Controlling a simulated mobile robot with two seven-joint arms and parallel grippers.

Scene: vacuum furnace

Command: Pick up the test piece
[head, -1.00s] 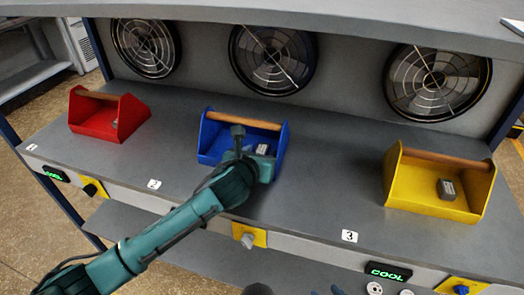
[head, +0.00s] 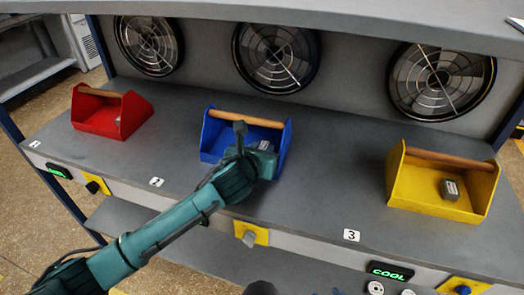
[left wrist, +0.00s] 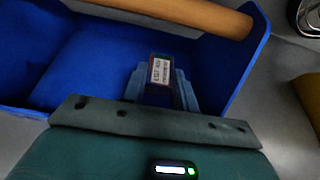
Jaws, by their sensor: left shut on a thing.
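The test piece (head: 265,146) is a small dark block with a white printed label, at the blue tote (head: 222,120) in the middle of the bench. It also shows in the left wrist view (left wrist: 160,72), between the two fingers. My left gripper (head: 262,152) reaches into the blue tote from the front and is shut on this piece. The gripper body hides part of the tote's front and the lower part of the piece. I cannot tell whether the piece touches the tote floor.
A wooden handle (head: 246,118) spans the blue tote, behind the gripper. A red tote (head: 95,118) stands left and a yellow tote (head: 420,190) right, each with a grey block. Round fans (head: 277,57) line the back wall. Bench space between totes is clear.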

